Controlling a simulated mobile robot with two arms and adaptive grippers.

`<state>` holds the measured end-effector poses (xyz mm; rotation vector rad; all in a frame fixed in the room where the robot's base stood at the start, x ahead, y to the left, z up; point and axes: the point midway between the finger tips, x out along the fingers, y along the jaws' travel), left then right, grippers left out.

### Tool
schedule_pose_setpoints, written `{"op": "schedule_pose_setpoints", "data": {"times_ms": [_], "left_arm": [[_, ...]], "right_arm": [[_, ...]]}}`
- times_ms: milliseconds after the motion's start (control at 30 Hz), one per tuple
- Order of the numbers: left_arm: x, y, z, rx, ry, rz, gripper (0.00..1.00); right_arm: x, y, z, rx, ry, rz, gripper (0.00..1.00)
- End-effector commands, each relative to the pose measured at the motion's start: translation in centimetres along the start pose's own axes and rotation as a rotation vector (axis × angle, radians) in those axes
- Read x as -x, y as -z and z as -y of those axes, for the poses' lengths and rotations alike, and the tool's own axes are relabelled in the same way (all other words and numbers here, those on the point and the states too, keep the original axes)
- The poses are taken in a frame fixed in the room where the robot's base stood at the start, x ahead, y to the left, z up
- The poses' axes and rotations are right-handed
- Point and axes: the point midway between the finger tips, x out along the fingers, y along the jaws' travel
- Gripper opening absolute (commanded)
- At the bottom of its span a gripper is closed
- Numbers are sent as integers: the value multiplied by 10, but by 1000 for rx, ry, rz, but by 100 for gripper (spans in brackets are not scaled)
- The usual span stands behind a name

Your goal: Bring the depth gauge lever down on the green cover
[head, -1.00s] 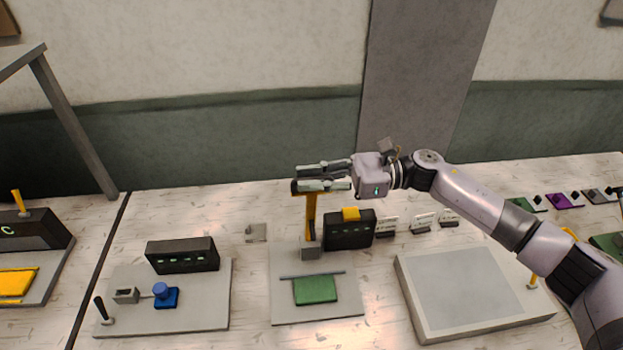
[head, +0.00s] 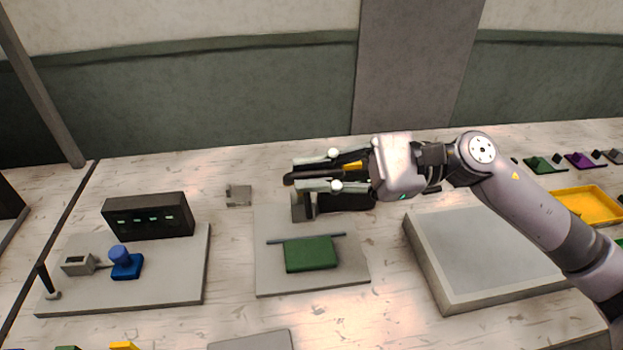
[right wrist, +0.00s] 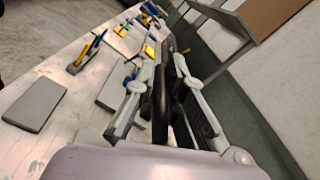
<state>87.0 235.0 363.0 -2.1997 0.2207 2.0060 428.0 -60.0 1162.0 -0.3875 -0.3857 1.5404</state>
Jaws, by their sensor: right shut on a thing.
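The green cover (head: 310,254) lies flat on a grey base plate (head: 340,280), with a thin dark bar along its far edge. The depth gauge lever's dark handle (head: 291,179) sticks out between the fingers of my right gripper (head: 302,174). This gripper is shut on the handle, above and behind the green cover. The handle also shows as a dark bar in the right wrist view (right wrist: 160,95). The lever's arm is mostly hidden by the gripper. A grey block (head: 302,207) stands below the fingers. The handle and the cover are visibly apart. My left gripper is not in view.
A black box (head: 345,198) behind the plate is partly hidden by my gripper. A station with a blue knob (head: 121,256) and black panel (head: 148,215) stands left. A raised grey tray (head: 440,270) lies right. A small grey piece (head: 238,196) lies behind.

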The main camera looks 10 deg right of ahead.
Motion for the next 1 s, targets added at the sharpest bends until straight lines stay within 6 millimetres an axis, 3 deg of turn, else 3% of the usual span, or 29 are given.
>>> {"op": "schedule_pose_setpoints", "data": {"times_ms": [33, 300, 833, 867, 1000], "left_arm": [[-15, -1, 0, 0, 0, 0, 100], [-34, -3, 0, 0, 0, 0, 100], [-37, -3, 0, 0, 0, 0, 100], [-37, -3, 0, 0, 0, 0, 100], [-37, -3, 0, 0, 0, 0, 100]], "right_arm": [[0, 8, -8, 16, -1, 0, 0], [0, 7, -19, 70, -1, -1, 0], [0, 5, -20, 84, 0, -1, 0], [0, 5, -20, 84, 0, -1, 12], [0, 5, -20, 84, 0, -1, 21]]}}
